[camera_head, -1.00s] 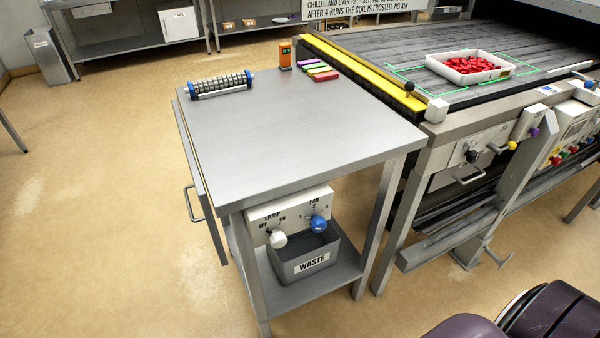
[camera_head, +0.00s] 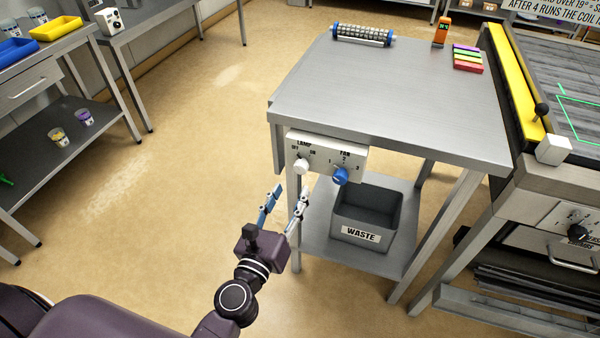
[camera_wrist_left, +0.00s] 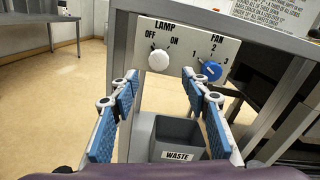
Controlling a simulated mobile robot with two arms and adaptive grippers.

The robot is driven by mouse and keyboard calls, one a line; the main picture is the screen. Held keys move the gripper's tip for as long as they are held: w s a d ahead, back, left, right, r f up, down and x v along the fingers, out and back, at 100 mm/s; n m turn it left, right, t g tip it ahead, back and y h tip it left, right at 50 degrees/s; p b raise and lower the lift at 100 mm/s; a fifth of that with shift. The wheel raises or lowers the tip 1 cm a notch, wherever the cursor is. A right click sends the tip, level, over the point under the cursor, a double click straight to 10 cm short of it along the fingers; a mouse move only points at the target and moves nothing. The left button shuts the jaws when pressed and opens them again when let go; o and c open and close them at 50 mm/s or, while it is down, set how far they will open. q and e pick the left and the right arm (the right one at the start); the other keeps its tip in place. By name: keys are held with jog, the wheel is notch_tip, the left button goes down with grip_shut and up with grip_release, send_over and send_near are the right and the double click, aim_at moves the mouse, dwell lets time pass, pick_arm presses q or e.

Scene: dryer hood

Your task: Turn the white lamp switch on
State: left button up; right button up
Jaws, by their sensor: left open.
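The white lamp switch (camera_head: 302,166) is a round knob on a pale panel (camera_head: 326,157) under the steel table's front edge. In the left wrist view the knob (camera_wrist_left: 158,60) sits below the OFF and ON marks; its pointer seems to lean up-left toward OFF, but it is small. My left gripper (camera_head: 288,194) is open and empty, in front of and below the panel. In the left wrist view its blue-padded fingers (camera_wrist_left: 163,88) stand wide apart, with the knob between and beyond their tips, not touched. My right gripper is out of view.
A blue fan knob (camera_head: 340,176) sits just right of the lamp switch. A grey waste bin (camera_head: 362,232) stands on the shelf below. The steel table (camera_head: 400,95) overhangs the panel. Open floor (camera_head: 190,160) lies to the left.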

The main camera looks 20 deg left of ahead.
aim_at(300, 171)
pick_arm(q)
jog(key=shift+w+a+r+p, duration=0.1)
jog(key=shift+w+p, duration=0.15)
jog(key=shift+w, duration=0.4)
jog(key=shift+w+a+r+p, duration=0.1)
jog(key=shift+w+p, duration=0.1)
jog(key=shift+w, duration=0.4)
jog(key=w, duration=0.3)
jog(key=shift+w+d+f+p, duration=0.1)
jog(key=shift+w+d+p, duration=0.1)
jog(key=shift+w+p, duration=0.2)
jog(key=shift+w+f, duration=0.1)
jog(key=shift+w, duration=0.55)
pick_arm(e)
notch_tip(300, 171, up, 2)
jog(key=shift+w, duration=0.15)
pick_arm(q)
jog(key=shift+c, duration=0.7)
jog(key=c, duration=1)
